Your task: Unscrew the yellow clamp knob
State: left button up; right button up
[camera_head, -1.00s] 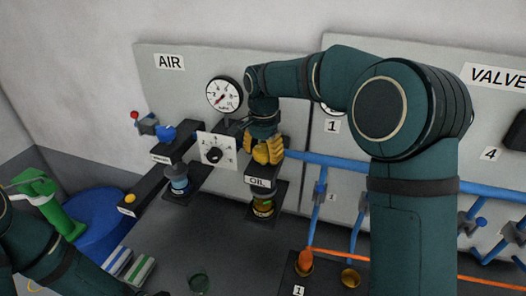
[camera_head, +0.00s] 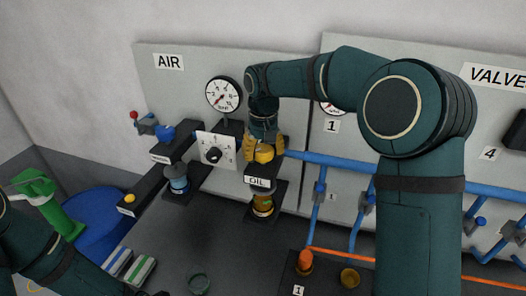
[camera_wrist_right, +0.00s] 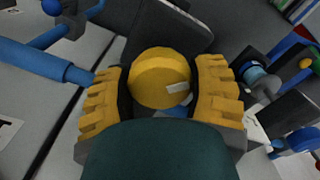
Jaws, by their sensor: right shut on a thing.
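The yellow clamp knob (camera_head: 264,153) sits on top of the block labelled OIL (camera_head: 257,181). It is a round yellow cap with a pale mark on its side in the right wrist view (camera_wrist_right: 160,76). My right gripper (camera_head: 266,148) reaches down onto it from above, with its ribbed yellow fingers on either side. In the right wrist view the right gripper (camera_wrist_right: 163,90) is shut on the knob, one finger at each side. Below the OIL block stands an amber bowl (camera_head: 263,204). My left arm shows at the lower left, its gripper outside the picture.
A blue bowl unit (camera_head: 179,184) and a white dial plate (camera_head: 215,152) stand just left of the knob. A pressure gauge (camera_head: 223,95) is on the panel above. A blue pipe (camera_head: 320,160) runs right.

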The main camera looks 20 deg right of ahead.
jog(key=n, duration=0.6)
jog(key=shift+r+n, duration=0.1)
jog(key=shift+n, duration=0.2)
jog(key=n, duration=0.3)
jog(key=shift+w+n, duration=0.1)
jog(key=shift+n, duration=0.2)
jog(key=n, duration=0.3)
jog(key=shift+d+n, duration=0.1)
jog(key=shift+n, duration=0.2)
jog(key=n, duration=0.7)
jog(key=shift+w, duration=0.1)
jog(key=n, duration=0.6)
jog(key=o, duration=1.2)
